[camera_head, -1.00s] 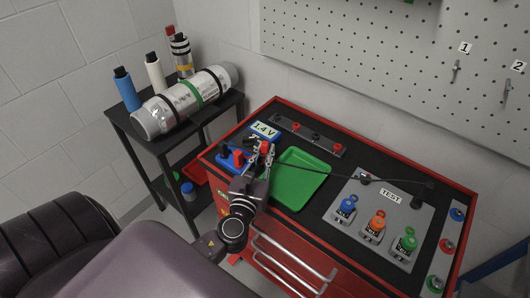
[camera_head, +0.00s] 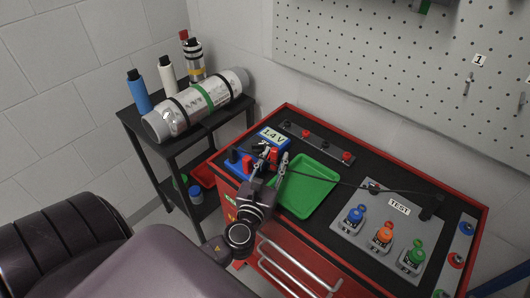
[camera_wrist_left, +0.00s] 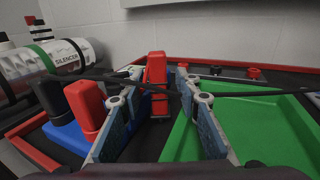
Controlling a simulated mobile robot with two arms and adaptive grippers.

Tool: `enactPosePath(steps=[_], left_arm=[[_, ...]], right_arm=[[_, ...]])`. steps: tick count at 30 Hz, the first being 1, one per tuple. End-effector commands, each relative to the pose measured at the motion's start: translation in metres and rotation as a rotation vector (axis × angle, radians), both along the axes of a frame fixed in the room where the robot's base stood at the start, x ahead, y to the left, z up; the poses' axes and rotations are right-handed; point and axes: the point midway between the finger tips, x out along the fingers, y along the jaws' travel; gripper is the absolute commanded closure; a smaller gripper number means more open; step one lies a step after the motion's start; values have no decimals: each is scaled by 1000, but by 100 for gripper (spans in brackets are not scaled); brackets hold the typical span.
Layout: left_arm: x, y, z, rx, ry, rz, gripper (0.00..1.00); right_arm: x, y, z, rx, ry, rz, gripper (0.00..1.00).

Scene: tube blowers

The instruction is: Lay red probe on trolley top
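The red probe (camera_wrist_left: 157,82) appears as an upright red block between and just beyond my left fingertips in the left wrist view; it also shows in the head view (camera_head: 274,153). A dark lead crosses in front of it. My left gripper (camera_head: 274,157) is over the trolley's left part, at the green tray's edge. Its fingers stand apart in the left wrist view (camera_wrist_left: 156,90), with a gap around the red block. Whether the block rests on the trolley top is hard to tell. The trolley top (camera_head: 340,176) is black with a red rim. My right gripper is not in view.
A green tray (camera_head: 308,187) lies right of the gripper. A blue block (camera_head: 234,168) with red and black posts stands left, near the 1.4V display (camera_head: 272,138). A TEST panel (camera_head: 345,228) with coloured units is further right. A silencer cylinder (camera_head: 205,103) lies on the side stand.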

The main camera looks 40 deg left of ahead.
Motion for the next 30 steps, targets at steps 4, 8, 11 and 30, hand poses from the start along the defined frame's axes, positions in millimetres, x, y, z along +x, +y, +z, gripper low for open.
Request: enactPosePath(steps=[4,8,11,30], left_arm=[[-34,-12,-8,-4,9,-2,70],[-62,-20,-5,-4,4,0,70],[-81,-26,-4,-1,2,1,70],[-113,-35,3,2,-7,3,70]], right_arm=[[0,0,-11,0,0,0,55],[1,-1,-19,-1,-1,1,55],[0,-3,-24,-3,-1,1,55],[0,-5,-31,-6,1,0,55]])
